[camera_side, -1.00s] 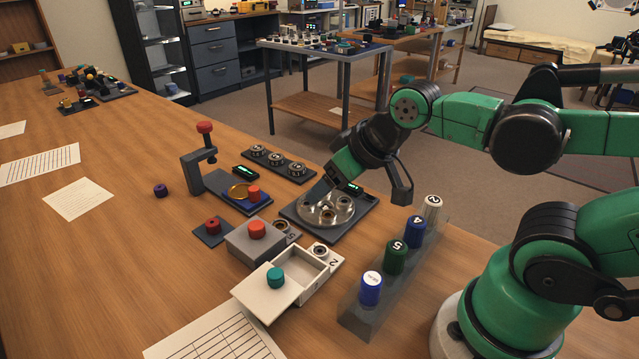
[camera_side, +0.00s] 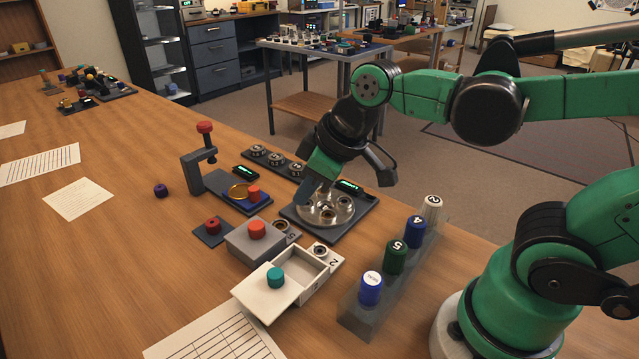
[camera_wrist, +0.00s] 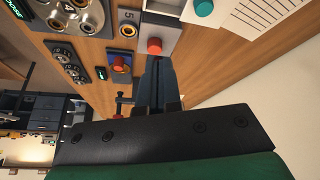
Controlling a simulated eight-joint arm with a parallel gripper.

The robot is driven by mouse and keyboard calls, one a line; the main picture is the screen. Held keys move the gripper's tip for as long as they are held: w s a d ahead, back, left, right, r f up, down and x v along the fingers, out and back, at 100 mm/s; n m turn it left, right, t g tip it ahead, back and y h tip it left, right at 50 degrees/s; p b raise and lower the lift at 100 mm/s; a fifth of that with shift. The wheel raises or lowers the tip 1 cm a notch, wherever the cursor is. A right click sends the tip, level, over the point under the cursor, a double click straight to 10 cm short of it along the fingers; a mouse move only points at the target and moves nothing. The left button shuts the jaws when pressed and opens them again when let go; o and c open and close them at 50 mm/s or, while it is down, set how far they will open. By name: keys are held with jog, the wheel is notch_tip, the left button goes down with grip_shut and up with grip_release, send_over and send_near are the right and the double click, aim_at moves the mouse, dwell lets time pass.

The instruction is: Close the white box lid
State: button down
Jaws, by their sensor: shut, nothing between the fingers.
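The white box (camera_side: 311,277) stands near the front of the table. Its lid (camera_side: 257,294), with a teal knob (camera_side: 276,278), is off to the left side, so the inside shows. In the wrist view the teal knob (camera_wrist: 204,8) is at the top right edge, with part of the white box (camera_wrist: 172,8) beside it. My gripper (camera_side: 308,203) is shut and empty, above the left edge of the round metal carousel, behind the boxes and apart from the lid. In the wrist view its fingers (camera_wrist: 158,72) point towards the grey box.
A grey box with a red knob (camera_side: 257,230) stands just behind the white box. The metal carousel (camera_side: 335,212) is behind these. A rack (camera_side: 367,318) of numbered cylinders stands to the right. A ruled sheet (camera_side: 210,339) lies in front. The table's left part is mostly clear.

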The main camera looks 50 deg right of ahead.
aim_at(256, 293)
jog(key=w+a+n+g+y, duration=0.15)
jog(key=a+n+g, duration=0.25)
jog(key=a+n, duration=0.6)
jog(key=shift+y, duration=0.25)
jog(key=x, duration=1)
jog(key=shift+s+d+f, duration=0.25)
jog(key=shift+d+f, duration=0.05)
jog(key=shift+f, duration=0.15)
jog(key=d, duration=0.2)
jog(key=shift+s+d+r, duration=0.15)
jog(key=shift+s+d, duration=0.4)
jog(key=shift+d, duration=0.45)
jog(key=d, duration=0.7)
jog(key=shift+a, duration=0.1)
